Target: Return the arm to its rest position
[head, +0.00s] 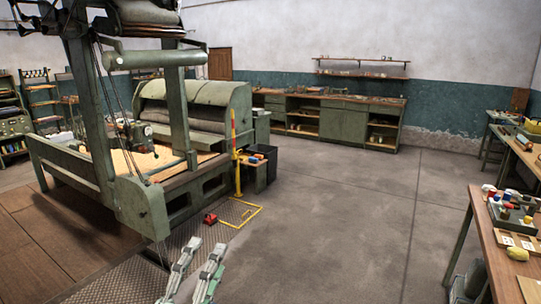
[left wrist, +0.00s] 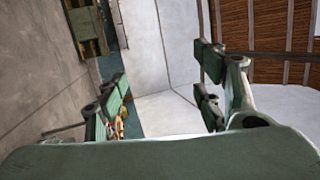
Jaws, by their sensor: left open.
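My left gripper (head: 205,249) shows at the bottom of the head view, left of centre, over the bare floor in front of the big green machine. Its two pale grey-green fingers point up and away and stand apart. In the left wrist view my left gripper (left wrist: 162,85) is open, with clear space between its fingers. I see nothing held between them. My right gripper is in neither view.
A large green machine (head: 150,208) fills the left side, with a yellow post (head: 236,150) and a small red object (head: 210,218) by it. A wooden-topped table (head: 490,235) with small items stands at the right. The concrete floor (head: 330,220) between is clear.

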